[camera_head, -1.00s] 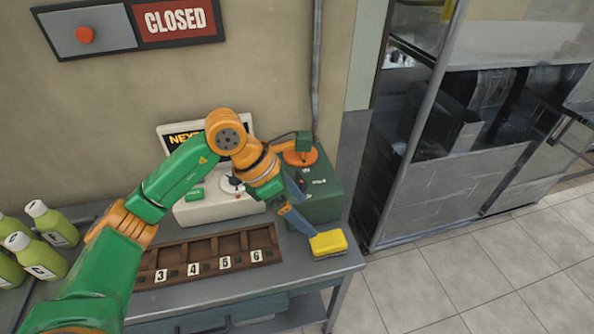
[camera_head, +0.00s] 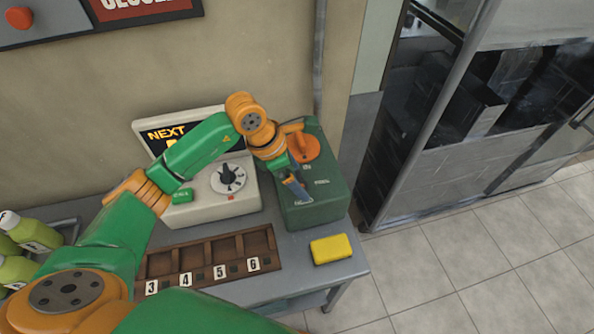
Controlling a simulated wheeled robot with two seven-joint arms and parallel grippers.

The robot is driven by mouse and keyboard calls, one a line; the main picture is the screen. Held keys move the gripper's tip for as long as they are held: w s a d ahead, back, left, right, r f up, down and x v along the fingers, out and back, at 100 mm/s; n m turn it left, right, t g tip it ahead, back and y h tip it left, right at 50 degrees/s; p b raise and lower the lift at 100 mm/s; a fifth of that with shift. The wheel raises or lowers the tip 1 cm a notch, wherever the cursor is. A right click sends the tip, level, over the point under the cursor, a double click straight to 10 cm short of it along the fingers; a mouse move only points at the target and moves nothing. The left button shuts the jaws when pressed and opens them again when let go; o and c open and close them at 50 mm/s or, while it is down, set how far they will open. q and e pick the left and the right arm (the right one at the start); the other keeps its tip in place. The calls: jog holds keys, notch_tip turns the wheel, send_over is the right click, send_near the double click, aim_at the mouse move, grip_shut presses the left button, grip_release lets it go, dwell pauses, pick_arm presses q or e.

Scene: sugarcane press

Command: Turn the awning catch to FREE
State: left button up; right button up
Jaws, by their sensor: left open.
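The awning catch appears to be the green box (camera_head: 325,206) with a round orange knob (camera_head: 305,149) on top, at the right end of the bench. Small pale labels (camera_head: 321,182) on the box are too small to read surely. My left gripper (camera_head: 299,190) is open and empty, its blue fingers pointing down over the box's top, in front of the knob. I cannot tell whether it touches the box. My left wrist hides the knob's left part. My right gripper is not in view.
A yellow sponge (camera_head: 331,249) lies at the bench's front right. A beige machine (camera_head: 212,207) with a NEXT display and black dial (camera_head: 229,179) stands left of the box.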

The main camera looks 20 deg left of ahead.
pick_arm(q)
jog(key=shift+w+f, duration=0.35)
jog(key=shift+s+r, duration=0.1)
jog(key=shift+s, duration=0.05)
jog(key=c, duration=1.4)
jog(key=shift+n, duration=0.4)
jog(key=n+b, duration=0.1)
jog(key=n, duration=0.1)
jog(key=n+t+y+b, duration=0.1)
jog(key=n+b, duration=0.1)
jog(key=shift+d+n+y, duration=0.1)
jog(key=shift+n+y, duration=0.2)
jog(key=shift+n, duration=0.1)
jog(key=n+y+b, duration=0.1)
jog(key=n, duration=0.2)
jog(key=n+t+y+b, duration=0.1)
jog(key=n+b, duration=0.1)
jog(key=n, duration=0.1)
jog(key=shift+d+y, duration=0.2)
jog(key=shift+y, duration=0.1)
jog(key=n+y, duration=0.1)
jog(key=n, duration=0.2)
jog(key=shift+d+r+n+g+y, duration=0.1)
jog(key=shift+n+g+y, duration=0.3)
jog(key=shift+n, duration=1.2)
